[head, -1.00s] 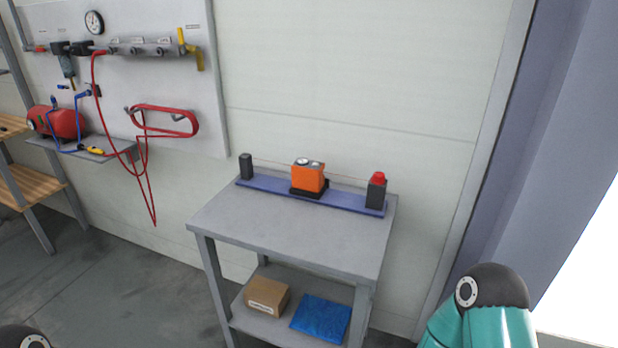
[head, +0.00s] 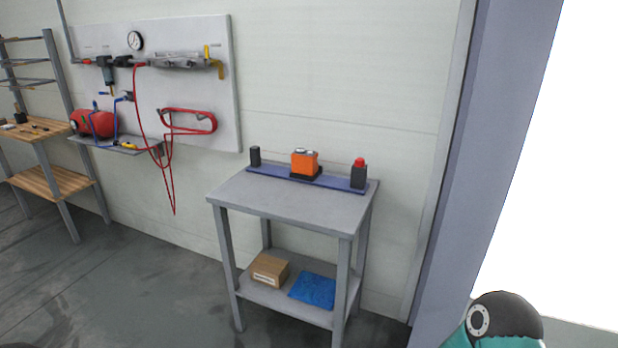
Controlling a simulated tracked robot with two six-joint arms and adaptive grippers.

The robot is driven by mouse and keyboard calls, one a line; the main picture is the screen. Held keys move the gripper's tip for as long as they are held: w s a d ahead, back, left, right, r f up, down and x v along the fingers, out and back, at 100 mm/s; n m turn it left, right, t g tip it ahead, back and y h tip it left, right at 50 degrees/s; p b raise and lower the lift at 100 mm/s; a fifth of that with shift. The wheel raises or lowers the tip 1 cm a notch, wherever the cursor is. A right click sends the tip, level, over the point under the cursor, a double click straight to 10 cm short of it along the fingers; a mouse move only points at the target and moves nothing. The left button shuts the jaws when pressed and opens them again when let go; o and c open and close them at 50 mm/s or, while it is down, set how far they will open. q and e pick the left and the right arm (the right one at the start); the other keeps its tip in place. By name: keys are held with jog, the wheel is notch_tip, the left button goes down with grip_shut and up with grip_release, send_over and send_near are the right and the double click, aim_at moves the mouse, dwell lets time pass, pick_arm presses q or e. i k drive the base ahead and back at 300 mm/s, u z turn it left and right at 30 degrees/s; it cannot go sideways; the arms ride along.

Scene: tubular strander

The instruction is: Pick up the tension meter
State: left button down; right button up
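The tension meter looks to be the orange box-shaped device (head: 304,163) with light round parts on top. It sits on a black base in the middle of a blue rail (head: 334,183) on the grey table (head: 290,204). Neither gripper shows in the head view; only a teal and black part of my arm is in the lower right corner.
The table's lower shelf holds a cardboard box (head: 270,270) and a blue cloth (head: 314,290). A wall panel (head: 222,120) with a gauge and red hoses hangs to the left. A wooden-shelved rack (head: 50,181) stands far left. The floor before the table is clear.

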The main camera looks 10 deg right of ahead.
aim_at(303, 162)
jog(key=u, duration=0.6)
jog(key=i, duration=1.7)
jog(key=z, duration=0.6)
